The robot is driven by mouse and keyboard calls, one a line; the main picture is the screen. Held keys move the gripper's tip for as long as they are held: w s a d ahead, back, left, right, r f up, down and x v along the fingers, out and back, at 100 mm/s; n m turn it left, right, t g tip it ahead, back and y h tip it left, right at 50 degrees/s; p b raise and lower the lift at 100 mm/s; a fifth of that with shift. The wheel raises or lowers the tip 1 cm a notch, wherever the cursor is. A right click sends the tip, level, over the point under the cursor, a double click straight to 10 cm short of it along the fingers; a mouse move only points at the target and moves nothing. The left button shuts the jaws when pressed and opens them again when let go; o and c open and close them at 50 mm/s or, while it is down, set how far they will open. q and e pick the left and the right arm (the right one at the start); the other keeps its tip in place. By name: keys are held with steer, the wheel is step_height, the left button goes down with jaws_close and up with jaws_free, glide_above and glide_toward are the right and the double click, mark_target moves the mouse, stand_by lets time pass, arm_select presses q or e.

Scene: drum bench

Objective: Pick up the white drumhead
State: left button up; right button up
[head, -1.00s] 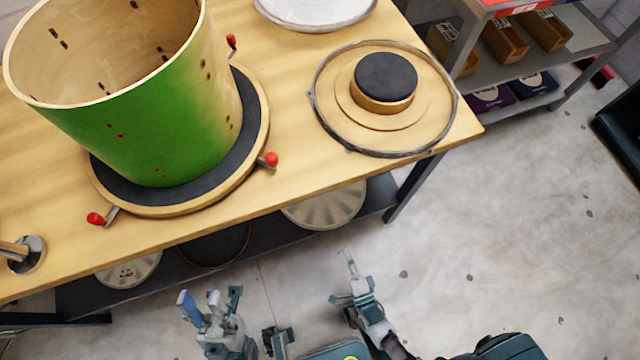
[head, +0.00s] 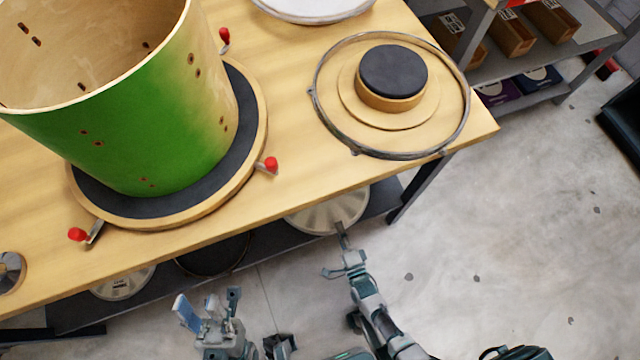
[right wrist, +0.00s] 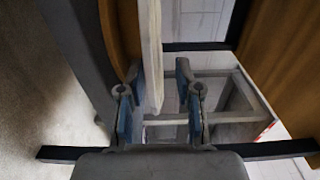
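A white round drumhead (head: 318,8) with a grey rim lies on the far part of the wooden bench, cut off by the top edge of the head view. My right gripper (head: 341,250) is in front of the bench's front edge, well apart from that drumhead. In the right wrist view its fingers (right wrist: 158,105) stand apart; a thin whitish strip (right wrist: 151,55) shows edge-on above and between them, and I cannot tell what it is. My left gripper (head: 208,302) is further left, fingers spread and empty, away from the bench.
A green drum shell (head: 150,135) stands on a round black-topped base with red-knobbed clamps. A metal hoop (head: 314,95) surrounds a black-topped round block (head: 392,72). Pale round things (head: 328,212) lie on the lower shelf. A shelf unit (head: 545,75) stands at right.

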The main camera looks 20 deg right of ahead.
mark_target(336, 220)
steer(key=w, duration=0.2)
steer(key=w+f+b, duration=0.1)
steer(key=shift+w, duration=0.35)
steer(key=shift+w+d+r, duration=0.1)
steer(key=shift+w, duration=0.1)
steer(key=shift+r, duration=0.15)
jaws_close()
